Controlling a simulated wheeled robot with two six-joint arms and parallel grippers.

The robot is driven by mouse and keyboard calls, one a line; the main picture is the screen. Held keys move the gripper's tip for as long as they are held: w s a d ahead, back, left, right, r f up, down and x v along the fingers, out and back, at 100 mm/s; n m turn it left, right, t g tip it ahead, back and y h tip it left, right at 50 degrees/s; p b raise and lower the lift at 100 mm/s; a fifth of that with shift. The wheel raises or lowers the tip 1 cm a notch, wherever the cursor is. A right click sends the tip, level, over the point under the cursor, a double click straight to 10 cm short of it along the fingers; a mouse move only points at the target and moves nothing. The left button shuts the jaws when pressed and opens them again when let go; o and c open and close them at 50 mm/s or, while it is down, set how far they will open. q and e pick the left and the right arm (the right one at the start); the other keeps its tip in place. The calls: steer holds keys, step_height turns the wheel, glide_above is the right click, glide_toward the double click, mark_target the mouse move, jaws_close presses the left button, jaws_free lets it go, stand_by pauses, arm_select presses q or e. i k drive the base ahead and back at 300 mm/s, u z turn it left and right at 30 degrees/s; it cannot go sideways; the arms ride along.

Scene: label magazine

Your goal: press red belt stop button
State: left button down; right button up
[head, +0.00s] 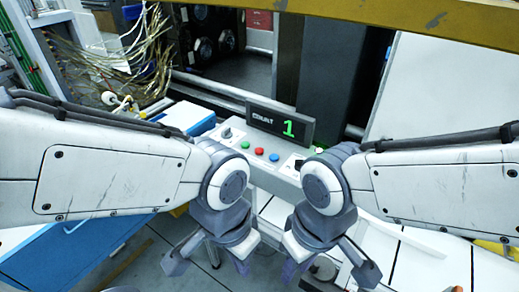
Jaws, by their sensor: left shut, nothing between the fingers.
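A red button (259,151) sits on the sloped face of a grey control box (268,179), between a green button (244,145) and a blue button (274,157). A display (281,124) behind them shows a green 1. My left gripper (243,264) is shut and empty, low in the picture, below and in front of the box. My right gripper (290,268) hangs to its right, also in front of the box; whether its fingers are open or shut is unclear. Both grippers are apart from the red button.
A knob (227,133) is at the box's left end; my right arm partly covers its right end. A blue and white box (188,118) stands to the left. A yellow beam (400,17) crosses the top. Loose cables (125,70) hang at upper left.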

mark_target(258, 151)
steer(key=u, duration=2.1)
steer(key=i, duration=1.45)
steer(key=z, duration=3.65)
